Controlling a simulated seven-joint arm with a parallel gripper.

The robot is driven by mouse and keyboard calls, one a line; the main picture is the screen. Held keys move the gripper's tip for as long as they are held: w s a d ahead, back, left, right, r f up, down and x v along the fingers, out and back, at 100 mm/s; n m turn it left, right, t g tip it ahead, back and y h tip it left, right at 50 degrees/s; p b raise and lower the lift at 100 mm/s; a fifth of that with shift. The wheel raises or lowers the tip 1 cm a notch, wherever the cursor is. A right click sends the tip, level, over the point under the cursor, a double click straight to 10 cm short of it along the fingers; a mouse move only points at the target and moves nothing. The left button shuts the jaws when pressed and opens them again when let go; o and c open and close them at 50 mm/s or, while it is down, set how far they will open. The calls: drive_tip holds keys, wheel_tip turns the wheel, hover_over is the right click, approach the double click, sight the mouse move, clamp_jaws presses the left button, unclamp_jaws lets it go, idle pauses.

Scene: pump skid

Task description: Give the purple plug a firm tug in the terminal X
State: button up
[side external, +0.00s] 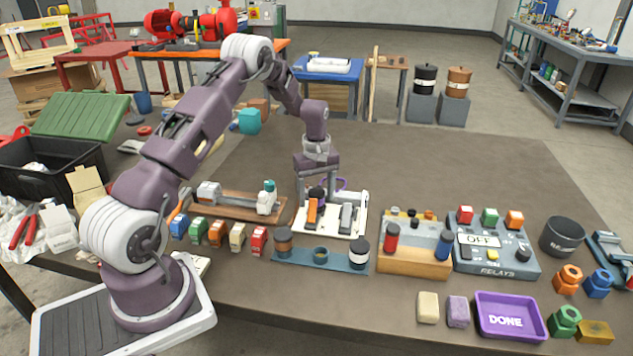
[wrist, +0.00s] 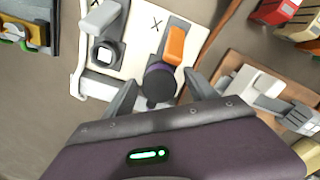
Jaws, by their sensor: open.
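The purple plug (wrist: 160,82) sits in the terminal marked X, beside its orange lever (wrist: 174,45); the X mark is printed on the white board (wrist: 140,22) just beyond. The orange lever also shows in the side view (side external: 311,211), with the dark plug partly hidden behind it. My gripper (wrist: 159,90) is open, its fingers on either side of the plug, with gaps visible. In the side view my gripper (side external: 317,190) points down over the back of the board. A second terminal with a grey lever (wrist: 103,16) has a square socket (wrist: 104,53) with no plug.
A wooden board with a grey-white fixture (side external: 238,203) stands close on the left. A blue rack (side external: 320,258) with jars is in front. A wooden block (side external: 414,262) and the relays box (side external: 495,252) stand to the right.

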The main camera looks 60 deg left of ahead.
drive_tip(key=shift+f, duration=0.8)
clamp_jaws()
